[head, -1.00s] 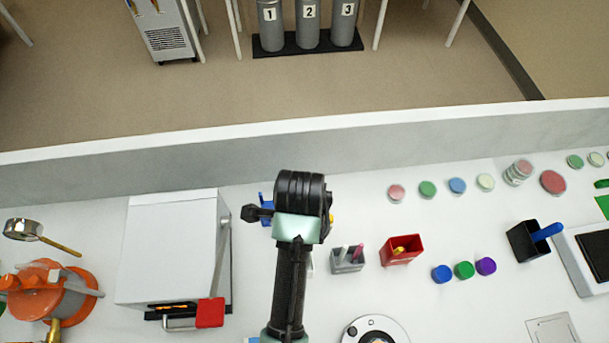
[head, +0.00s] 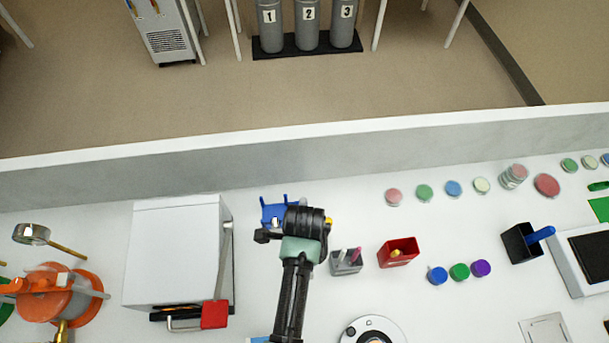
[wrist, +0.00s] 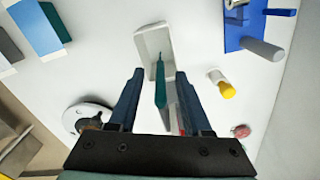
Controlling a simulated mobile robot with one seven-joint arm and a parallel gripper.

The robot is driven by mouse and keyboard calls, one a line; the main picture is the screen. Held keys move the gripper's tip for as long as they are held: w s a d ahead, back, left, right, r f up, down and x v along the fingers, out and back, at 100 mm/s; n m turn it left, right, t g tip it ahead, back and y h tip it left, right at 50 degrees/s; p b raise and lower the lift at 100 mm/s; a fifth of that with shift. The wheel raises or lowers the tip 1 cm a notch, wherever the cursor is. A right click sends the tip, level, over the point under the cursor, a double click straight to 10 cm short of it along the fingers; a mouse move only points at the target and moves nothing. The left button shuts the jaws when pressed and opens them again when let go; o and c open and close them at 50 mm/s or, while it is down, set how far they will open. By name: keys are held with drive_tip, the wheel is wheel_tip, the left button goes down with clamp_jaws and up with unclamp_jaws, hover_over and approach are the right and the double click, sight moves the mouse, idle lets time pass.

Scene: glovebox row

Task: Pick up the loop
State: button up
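In the wrist view, a slim teal handle with a thin dark tip (wrist: 160,90) shows above a white open tray (wrist: 145,45); it appears to be the loop, though no ring is clear. My gripper (wrist: 160,73) is open, with one finger on each side of the handle and a visible gap to both. I cannot tell how far the fingertips are above it. In the head view my arm hides the tray and the loop.
A blue rack (head: 280,212) and a yellow-capped vial (wrist: 224,86) are nearby. A grey holder with pens (head: 346,263) and a red box (head: 398,252) stand right of my arm. A white furnace (head: 175,255) is left. A round device (head: 350,330) is in front.

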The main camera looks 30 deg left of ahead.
clamp_jaws()
drive_tip(key=shift+r, duration=0.1)
wheel_tip(320, 180, up, 10)
drive_tip(key=shift+f+b, duration=0.1)
drive_tip(key=shift+b, duration=0.9)
